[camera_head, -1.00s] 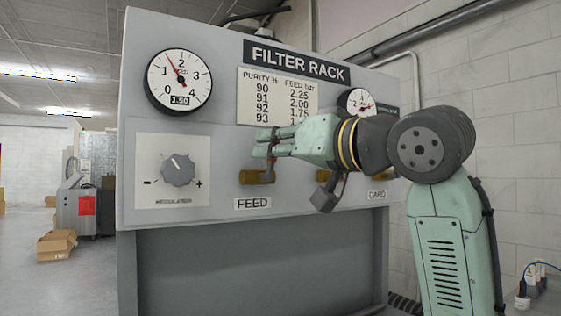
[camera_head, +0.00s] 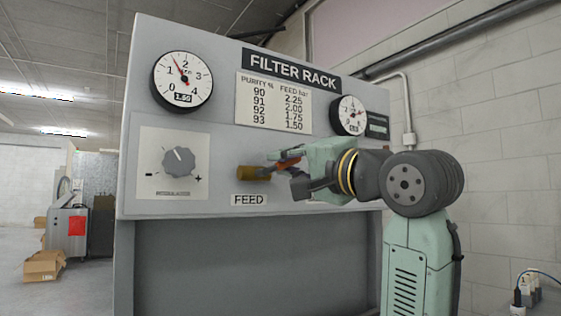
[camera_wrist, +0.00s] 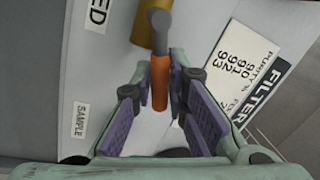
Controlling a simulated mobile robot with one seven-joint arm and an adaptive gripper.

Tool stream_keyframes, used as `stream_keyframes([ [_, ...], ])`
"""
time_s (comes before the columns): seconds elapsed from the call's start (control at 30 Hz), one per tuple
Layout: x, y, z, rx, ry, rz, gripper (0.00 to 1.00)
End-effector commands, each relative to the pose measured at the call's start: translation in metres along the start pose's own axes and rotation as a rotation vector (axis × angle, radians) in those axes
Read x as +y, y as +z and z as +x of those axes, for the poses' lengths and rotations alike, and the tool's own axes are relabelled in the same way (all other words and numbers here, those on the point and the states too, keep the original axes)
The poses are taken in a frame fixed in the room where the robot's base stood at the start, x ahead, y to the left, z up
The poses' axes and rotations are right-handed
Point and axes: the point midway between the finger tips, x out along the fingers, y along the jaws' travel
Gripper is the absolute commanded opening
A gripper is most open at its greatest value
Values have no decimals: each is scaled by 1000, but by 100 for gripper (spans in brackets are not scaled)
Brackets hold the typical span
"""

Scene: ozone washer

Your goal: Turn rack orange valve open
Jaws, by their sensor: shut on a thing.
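The orange valve handle (camera_head: 289,161) belongs to the brass valve body (camera_head: 252,173) above the FEED label on the rack front. The handle points right and slightly up from the brass body. My gripper (camera_head: 287,158) comes from the right and is shut on the handle. In the wrist view, the orange handle (camera_wrist: 160,84) lies between the two purple-padded fingers (camera_wrist: 161,72), with the brass body (camera_wrist: 145,24) beyond. In the head view, my gripper and wrist hide part of the handle and the panel to the right.
The FILTER RACK panel carries a left gauge (camera_head: 182,82) near 1.5, a right gauge (camera_head: 349,115) and a grey regulator knob (camera_head: 179,162). A SAMPLE label (camera_wrist: 81,122) shows in the wrist view. A cardboard box (camera_head: 44,266) lies on the floor at left.

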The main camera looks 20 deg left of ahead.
Motion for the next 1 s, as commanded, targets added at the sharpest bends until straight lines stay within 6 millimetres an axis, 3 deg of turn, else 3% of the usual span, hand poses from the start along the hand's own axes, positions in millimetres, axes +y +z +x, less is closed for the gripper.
stream_keyframes([
  [0.5, 17, 4, -4, 65, -3, 331, 0],
  [1.0, 19, 4, -4, 79, -1, 395, 0],
])
